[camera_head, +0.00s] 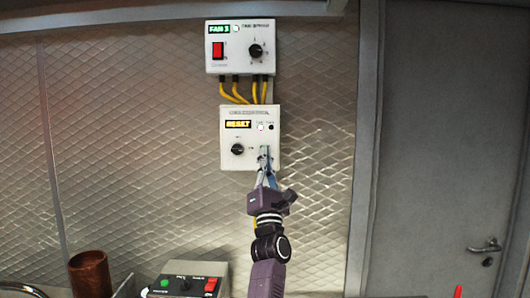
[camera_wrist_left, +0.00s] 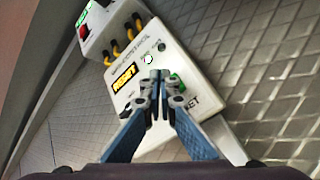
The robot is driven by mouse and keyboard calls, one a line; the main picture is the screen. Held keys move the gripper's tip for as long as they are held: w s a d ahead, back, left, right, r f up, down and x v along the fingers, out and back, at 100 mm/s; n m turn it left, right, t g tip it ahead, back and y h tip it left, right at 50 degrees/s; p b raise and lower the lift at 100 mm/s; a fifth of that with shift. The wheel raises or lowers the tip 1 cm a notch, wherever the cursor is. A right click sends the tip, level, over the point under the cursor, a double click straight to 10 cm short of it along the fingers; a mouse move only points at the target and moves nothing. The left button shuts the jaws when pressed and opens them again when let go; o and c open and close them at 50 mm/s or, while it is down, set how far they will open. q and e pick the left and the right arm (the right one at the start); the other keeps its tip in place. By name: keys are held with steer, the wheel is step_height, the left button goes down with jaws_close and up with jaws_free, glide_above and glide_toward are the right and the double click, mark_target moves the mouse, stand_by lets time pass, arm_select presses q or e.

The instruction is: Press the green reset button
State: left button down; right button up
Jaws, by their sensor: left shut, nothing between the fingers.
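The lower white control box (camera_head: 231,161) is on the wall, with a lit display reading RESET (camera_head: 238,124) and a black knob (camera_head: 237,149). My left gripper (camera_head: 264,152) is shut and empty, its tips over the box's lower right face. The green reset button is hidden behind it in the head view. In the left wrist view part of the green button (camera_wrist_left: 178,81) shows just right of the shut fingertips (camera_wrist_left: 160,76), partly covered by them. I cannot tell whether the tips touch it. My right gripper is not in view.
An upper white box (camera_head: 227,67) with a FAN 3 display and a red switch (camera_head: 218,50) hangs above, joined by yellow cables (camera_head: 236,91). Below left stand a brown cup (camera_head: 90,273) and a small control box (camera_head: 188,268) with buttons. A grey door (camera_head: 440,140) is at right.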

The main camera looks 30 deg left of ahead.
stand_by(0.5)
arm_select(q)
steer(key=shift+w+a+b, duration=0.2)
steer(key=shift+w+b, duration=0.2)
steer(key=shift+b, duration=0.05)
steer(key=shift+w+a+b, duration=0.25)
steer(key=shift+w+b, duration=0.1)
steer(key=shift+b, duration=0.05)
stand_by(0.6)
stand_by(0.4)
steer(key=shift+s+d, duration=0.45)
steer(key=shift+s, duration=0.25)
